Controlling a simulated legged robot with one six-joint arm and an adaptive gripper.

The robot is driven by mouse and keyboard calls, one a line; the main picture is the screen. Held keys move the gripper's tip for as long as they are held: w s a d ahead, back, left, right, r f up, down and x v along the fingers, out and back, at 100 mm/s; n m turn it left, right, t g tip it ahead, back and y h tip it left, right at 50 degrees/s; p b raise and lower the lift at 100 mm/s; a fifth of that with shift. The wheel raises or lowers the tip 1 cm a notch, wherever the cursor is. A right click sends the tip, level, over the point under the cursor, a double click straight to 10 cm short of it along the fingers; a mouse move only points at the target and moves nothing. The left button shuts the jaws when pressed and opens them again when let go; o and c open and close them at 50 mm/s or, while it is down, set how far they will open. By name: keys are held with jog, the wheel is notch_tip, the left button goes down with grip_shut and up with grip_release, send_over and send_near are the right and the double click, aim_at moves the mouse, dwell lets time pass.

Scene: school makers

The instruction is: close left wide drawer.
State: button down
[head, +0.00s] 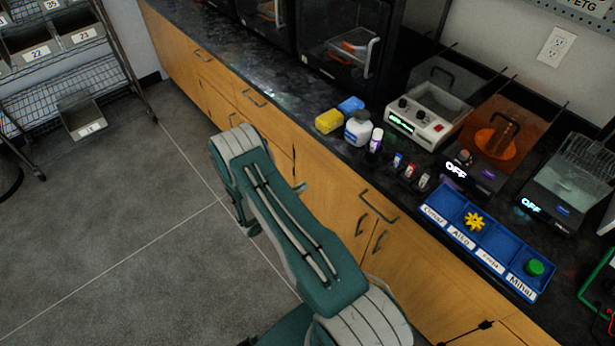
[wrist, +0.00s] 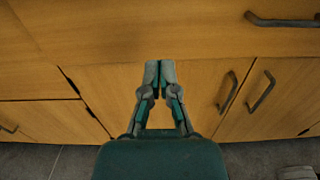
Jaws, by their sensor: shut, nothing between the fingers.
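Wooden drawer fronts run under the dark counter in the head view, with bar handles at one drawer (head: 253,98) to the left and a nearer drawer (head: 378,207) to the right of my arm. I cannot tell for sure which is the left wide drawer, or how far any stands out. In the wrist view a wide drawer front (wrist: 180,30) fills the top, its handle at the upper right. My gripper (wrist: 160,66) is shut and empty, its fingertips together near that front's lower edge; contact is unclear. In the head view my arm hides the gripper.
Cabinet doors (wrist: 243,100) with two upright handles are below the drawer. The countertop (head: 290,105) holds bottles, a blue tray (head: 487,240) and several machines. A wire rack (head: 75,80) stands at the far left. The grey floor (head: 120,210) left of my arm is clear.

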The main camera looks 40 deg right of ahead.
aim_at(335, 163)
jog(key=d, duration=0.8)
jog(key=w+d, duration=0.1)
jog(key=d, duration=0.3)
jog(key=shift+d, duration=0.25)
jog(key=shift+d, duration=0.95)
jog(key=shift+r, duration=0.1)
jog(key=shift+w+a, duration=0.1)
jog(key=shift+a, duration=0.1)
jog(key=s+a, duration=0.1)
jog(key=a, duration=1.2)
jog(key=shift+a+f, duration=0.2)
jog(key=shift+a, duration=0.2)
jog(key=shift+s, duration=0.1)
